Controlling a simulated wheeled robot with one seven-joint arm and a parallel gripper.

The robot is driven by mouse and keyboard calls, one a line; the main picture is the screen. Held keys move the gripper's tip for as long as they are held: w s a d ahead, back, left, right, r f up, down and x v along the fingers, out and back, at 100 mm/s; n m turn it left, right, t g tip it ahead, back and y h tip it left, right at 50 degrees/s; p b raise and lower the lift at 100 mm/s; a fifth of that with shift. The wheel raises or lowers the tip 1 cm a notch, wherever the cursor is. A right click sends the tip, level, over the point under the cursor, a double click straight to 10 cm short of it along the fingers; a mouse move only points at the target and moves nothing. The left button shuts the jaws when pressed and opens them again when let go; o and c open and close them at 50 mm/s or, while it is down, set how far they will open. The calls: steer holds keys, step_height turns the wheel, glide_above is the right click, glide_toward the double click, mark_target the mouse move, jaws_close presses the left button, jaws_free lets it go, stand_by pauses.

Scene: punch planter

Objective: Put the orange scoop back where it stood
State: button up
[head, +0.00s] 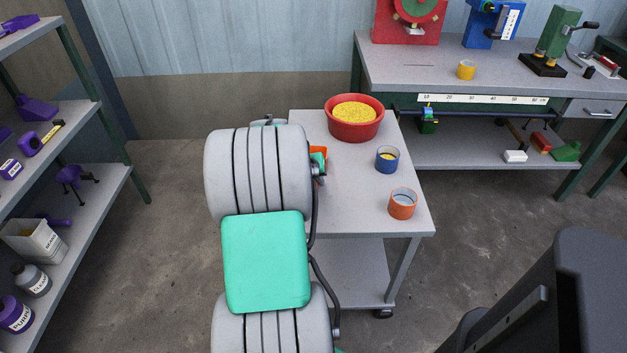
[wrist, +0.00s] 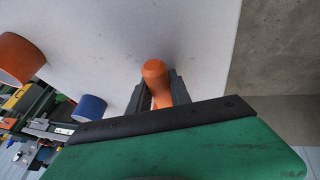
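The orange scoop (wrist: 154,71) shows in the wrist view as a rounded orange handle between the two dark fingers of my gripper (wrist: 158,92). The fingers lie close on both sides of the handle, and my gripper looks shut on it. The rest of the scoop is hidden behind the gripper body. In the head view, a small orange patch (head: 319,150) shows at the right edge of my arm, over the grey cart top (head: 346,218). My arm hides most of the gripper there.
A red bowl (head: 354,131) with yellow contents stands at the cart's back. A blue cup (head: 387,167) and an orange cup (head: 402,210) stand along its right side. A workbench (head: 431,75) stands back right, a shelf (head: 92,202) on the left.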

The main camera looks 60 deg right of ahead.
steer(key=o, duration=0.5)
steer(key=shift+o, duration=0.2)
